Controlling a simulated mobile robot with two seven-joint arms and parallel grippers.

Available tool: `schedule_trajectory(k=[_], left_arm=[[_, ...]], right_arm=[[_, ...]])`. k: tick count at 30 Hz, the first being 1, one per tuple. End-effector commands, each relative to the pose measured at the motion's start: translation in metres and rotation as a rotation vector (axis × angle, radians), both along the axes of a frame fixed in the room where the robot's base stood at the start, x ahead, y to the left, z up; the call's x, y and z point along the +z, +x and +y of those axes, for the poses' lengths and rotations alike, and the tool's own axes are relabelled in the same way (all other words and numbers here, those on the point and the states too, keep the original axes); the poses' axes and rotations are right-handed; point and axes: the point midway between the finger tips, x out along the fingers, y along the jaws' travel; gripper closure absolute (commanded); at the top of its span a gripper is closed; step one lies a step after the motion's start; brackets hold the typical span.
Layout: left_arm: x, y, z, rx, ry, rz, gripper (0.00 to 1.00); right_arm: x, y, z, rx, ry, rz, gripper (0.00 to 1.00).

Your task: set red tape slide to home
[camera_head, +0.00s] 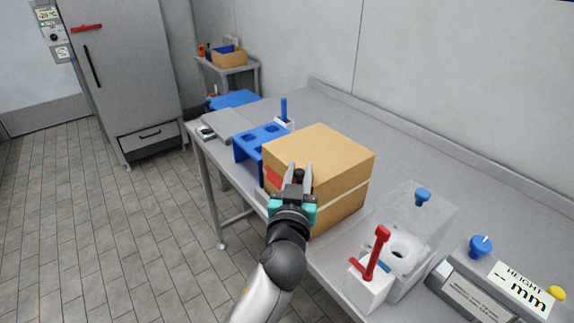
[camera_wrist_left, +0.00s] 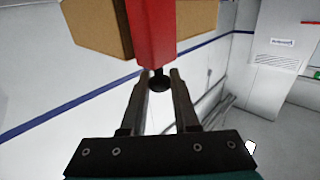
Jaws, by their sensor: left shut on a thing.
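A cardboard box (camera_head: 322,152) stands on the grey table. The red tape slide (camera_head: 273,176) shows on the box's near side, partly hidden behind my left gripper (camera_head: 299,172). In the left wrist view the red slide (camera_wrist_left: 152,32) hangs down in front of the cardboard (camera_wrist_left: 96,28), with a dark round knob (camera_wrist_left: 159,82) at its lower end. My left gripper (camera_wrist_left: 160,78) is shut on this knob, with one finger on each side. The knob also shows dark between the fingertips in the head view. My right gripper is in neither view.
A blue rack (camera_head: 246,148) and a grey plate stand beyond the box. To the right are a white block with a red lever (camera_head: 377,254), a clear housing with a blue knob, and a height readout panel (camera_head: 500,282). Wall behind.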

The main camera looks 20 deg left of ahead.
Motion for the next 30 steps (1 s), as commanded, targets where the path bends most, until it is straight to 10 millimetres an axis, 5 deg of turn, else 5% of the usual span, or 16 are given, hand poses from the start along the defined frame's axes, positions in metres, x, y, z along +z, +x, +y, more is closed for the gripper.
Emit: schedule_trajectory(k=[14, 15, 21, 30], left_arm=[[-0.0005, -0.0061, -0.0091, -0.005, 0.001, 0.001, 1.0], [-0.0006, -0.0061, -0.0093, -0.005, 0.001, 0.001, 0.69], [-0.0004, -0.0058, -0.0086, -0.004, 0.001, 0.001, 0.46], [0.0001, -0.0053, -0.0075, -0.002, 0.001, 0.0, 0.42]], right_arm=[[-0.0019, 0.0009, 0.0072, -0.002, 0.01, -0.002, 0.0], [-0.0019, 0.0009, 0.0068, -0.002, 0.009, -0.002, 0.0], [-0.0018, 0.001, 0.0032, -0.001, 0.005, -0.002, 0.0], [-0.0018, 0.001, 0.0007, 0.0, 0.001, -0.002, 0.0]])
